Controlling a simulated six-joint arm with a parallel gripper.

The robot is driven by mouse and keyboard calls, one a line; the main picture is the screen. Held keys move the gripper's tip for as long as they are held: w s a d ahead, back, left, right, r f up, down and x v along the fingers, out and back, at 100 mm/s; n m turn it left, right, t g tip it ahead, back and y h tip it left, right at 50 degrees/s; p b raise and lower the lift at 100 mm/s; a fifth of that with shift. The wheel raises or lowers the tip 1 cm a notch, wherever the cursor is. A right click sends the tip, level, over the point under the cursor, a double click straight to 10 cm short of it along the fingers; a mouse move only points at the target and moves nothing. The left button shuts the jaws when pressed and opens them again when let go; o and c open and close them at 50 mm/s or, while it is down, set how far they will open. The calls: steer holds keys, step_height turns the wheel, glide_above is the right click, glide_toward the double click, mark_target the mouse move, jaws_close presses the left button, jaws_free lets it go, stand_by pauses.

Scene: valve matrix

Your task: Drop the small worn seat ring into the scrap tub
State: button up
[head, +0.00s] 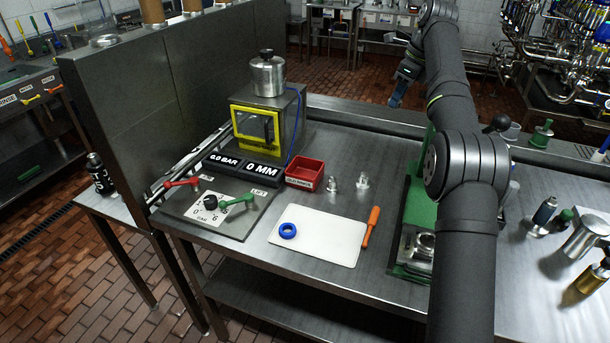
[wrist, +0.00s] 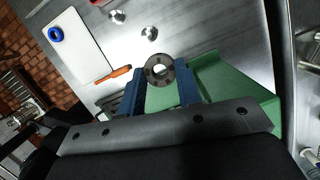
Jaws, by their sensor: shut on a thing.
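My gripper (wrist: 159,82) is shut on a dark grey ring (wrist: 159,68), which sits between its two blue fingers in the wrist view. The ring's open hole faces the camera. In the head view my gripper (head: 402,85) is raised beyond the back edge of the bench, and the ring cannot be made out there. A small red tub (head: 305,174) with a pale label stands on the bench, left of and below the gripper in the picture. Its inside looks empty. Only a red edge of it shows at the top of the wrist view.
A white board (head: 318,236) holds a blue ring (head: 288,230), with an orange-handled tool (head: 371,226) at its right. Two small metal fittings (head: 333,184) stand right of the tub. A yellow-framed box (head: 255,127) and display stand left of it. A green fixture (head: 412,225) stands near my arm.

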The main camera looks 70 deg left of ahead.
steer(key=s+a+f, duration=0.3)
steer(key=s, duration=0.4)
steer(key=s+a+f+m, duration=0.1)
steer(key=s+a+f, duration=0.25)
steer(key=s, duration=0.35)
steer(key=s+a+f, duration=0.2)
steer(key=s+f, duration=0.2)
steer(key=s, duration=0.4)
steer(key=shift+w+f, duration=0.2)
steer(key=shift+f, duration=2.6)
steer(key=o, duration=1)
steer(key=shift+o, duration=0.2)
steer(key=shift+d+r, duration=0.1)
steer(key=v, duration=1.7)
steer(key=shift+d, duration=0.3)
steer(key=shift+s, duration=0.1)
